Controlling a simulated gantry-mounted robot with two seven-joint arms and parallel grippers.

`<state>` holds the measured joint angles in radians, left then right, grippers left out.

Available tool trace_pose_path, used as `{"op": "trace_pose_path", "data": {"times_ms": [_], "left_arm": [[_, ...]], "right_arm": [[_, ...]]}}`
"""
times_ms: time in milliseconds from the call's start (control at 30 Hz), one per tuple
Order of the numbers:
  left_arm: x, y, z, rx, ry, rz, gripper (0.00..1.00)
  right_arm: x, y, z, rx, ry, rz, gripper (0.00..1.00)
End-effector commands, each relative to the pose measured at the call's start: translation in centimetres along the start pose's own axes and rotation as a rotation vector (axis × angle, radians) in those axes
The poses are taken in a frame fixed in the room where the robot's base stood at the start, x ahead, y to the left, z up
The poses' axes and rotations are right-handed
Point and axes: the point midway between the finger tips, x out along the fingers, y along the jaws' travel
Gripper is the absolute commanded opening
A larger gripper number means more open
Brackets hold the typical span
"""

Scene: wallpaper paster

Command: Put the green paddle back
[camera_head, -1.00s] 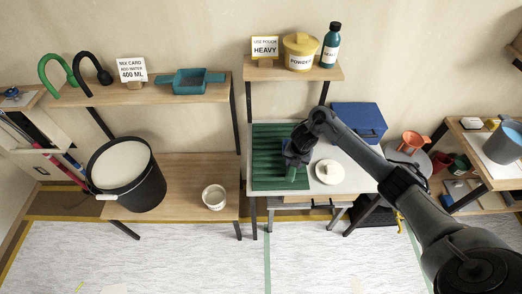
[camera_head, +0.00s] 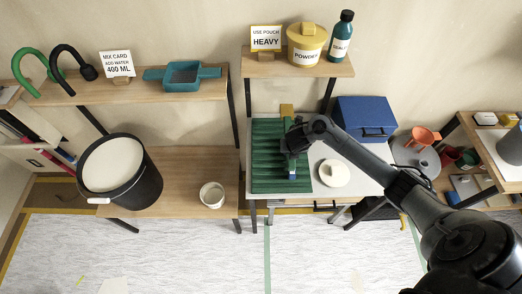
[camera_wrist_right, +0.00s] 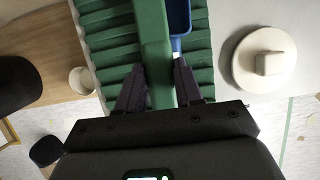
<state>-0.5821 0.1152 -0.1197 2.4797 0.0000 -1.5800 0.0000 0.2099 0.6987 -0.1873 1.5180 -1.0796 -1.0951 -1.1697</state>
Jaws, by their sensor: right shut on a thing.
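In the head view my right gripper (camera_head: 293,146) is over the dark green ribbed rack (camera_head: 265,180) on the light table. In the right wrist view my right gripper (camera_wrist_right: 160,90) is shut on the green paddle (camera_wrist_right: 153,45), a smooth green bar running between its fingers. The paddle's lower end is hidden by the gripper. The ribbed rack (camera_wrist_right: 105,45) lies below it. A blue piece (camera_wrist_right: 180,18) shows just right of the paddle. In the head view the arm hides much of the paddle. My left gripper is not in view.
A round white lid (camera_head: 334,173) lies right of the rack, and a blue box (camera_head: 364,118) stands behind it. A yellow piece (camera_head: 286,111) shows at the rack's back edge. A black bucket (camera_head: 135,190) and a white cup (camera_head: 212,195) stand on the wooden table at left.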

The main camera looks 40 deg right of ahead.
Motion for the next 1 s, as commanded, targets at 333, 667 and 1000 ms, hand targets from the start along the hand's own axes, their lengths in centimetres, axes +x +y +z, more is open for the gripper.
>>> {"op": "trace_pose_path", "data": {"times_ms": [333, 667, 1000], "left_arm": [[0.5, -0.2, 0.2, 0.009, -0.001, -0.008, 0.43], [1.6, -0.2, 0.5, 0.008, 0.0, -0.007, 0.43], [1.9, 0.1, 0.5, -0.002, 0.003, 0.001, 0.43]], "right_arm": [[1.3, 2.5, -0.8, 0.003, 0.002, 0.004, 0.0], [4.7, 9.0, -2.9, 0.001, 0.001, 0.003, 0.0], [6.0, 11.6, -3.7, 0.001, 0.0, 0.001, 0.0]]}}
